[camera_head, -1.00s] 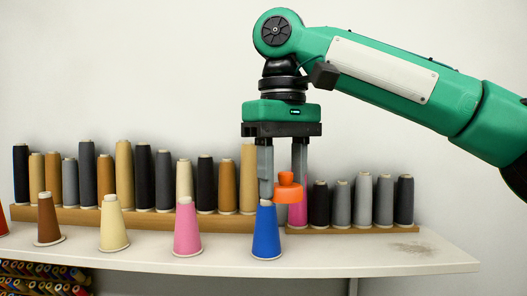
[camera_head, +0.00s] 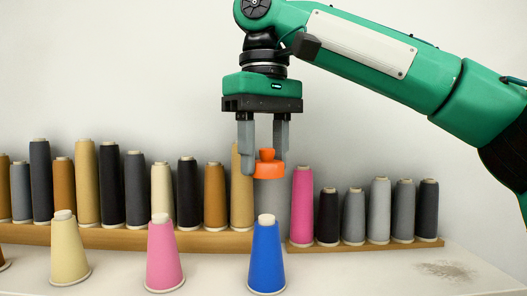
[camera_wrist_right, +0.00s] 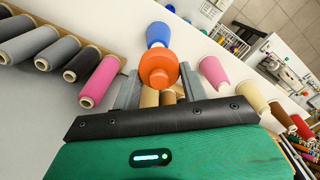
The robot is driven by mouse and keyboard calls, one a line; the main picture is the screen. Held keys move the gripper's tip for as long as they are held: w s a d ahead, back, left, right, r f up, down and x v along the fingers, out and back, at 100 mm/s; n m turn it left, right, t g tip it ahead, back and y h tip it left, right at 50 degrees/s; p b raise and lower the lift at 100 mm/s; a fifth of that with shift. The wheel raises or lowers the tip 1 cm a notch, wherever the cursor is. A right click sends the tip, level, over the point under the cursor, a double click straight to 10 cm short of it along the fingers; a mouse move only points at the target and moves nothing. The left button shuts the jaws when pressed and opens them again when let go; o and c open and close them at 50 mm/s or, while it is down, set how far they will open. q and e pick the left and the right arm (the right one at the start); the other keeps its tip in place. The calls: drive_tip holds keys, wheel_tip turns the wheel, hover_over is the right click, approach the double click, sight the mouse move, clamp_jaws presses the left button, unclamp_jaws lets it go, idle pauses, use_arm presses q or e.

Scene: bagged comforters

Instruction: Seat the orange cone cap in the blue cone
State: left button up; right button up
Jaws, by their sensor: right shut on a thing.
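The orange cone cap (camera_head: 268,168) is a wide disc with a small knob on top. My right gripper (camera_head: 264,160) is shut on it, with one finger on each side. The blue cone (camera_head: 266,260) stands upright on the white shelf, with a pale tip. The cap hangs above that tip in the head view, with a clear gap between them. In the right wrist view the cap (camera_wrist_right: 158,68) covers the near part of the blue cone (camera_wrist_right: 158,34). My left gripper is not in view.
A pink cone (camera_head: 165,258) and a cream cone (camera_head: 68,250) stand left of the blue cone. Behind is a wooden rack (camera_head: 210,240) of several tall spools, including a pink one (camera_head: 302,205). The white shelf (camera_head: 360,270) is bare to the right, except for a speckled patch (camera_head: 447,270).

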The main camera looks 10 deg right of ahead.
drive_tip(key=shift+w+f, duration=0.1)
drive_tip(key=shift+f, duration=0.1)
drive_tip(key=shift+w+f, duration=0.25)
drive_tip(key=shift+w+f+b, duration=0.15)
drive_tip(key=shift+f+b, duration=0.3)
drive_tip(key=shift+f, duration=0.4)
drive_tip(key=shift+s+f+b, duration=0.25)
drive_tip(key=shift+f+b, duration=0.25)
drive_tip(key=shift+f, duration=0.05)
drive_tip(key=shift+w+f+b, duration=0.1)
drive_tip(key=shift+f+b, duration=0.25)
drive_tip(key=shift+f, duration=0.45)
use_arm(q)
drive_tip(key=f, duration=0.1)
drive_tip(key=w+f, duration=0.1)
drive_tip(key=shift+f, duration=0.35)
use_arm(e)
drive_tip(key=shift+f, duration=0.1)
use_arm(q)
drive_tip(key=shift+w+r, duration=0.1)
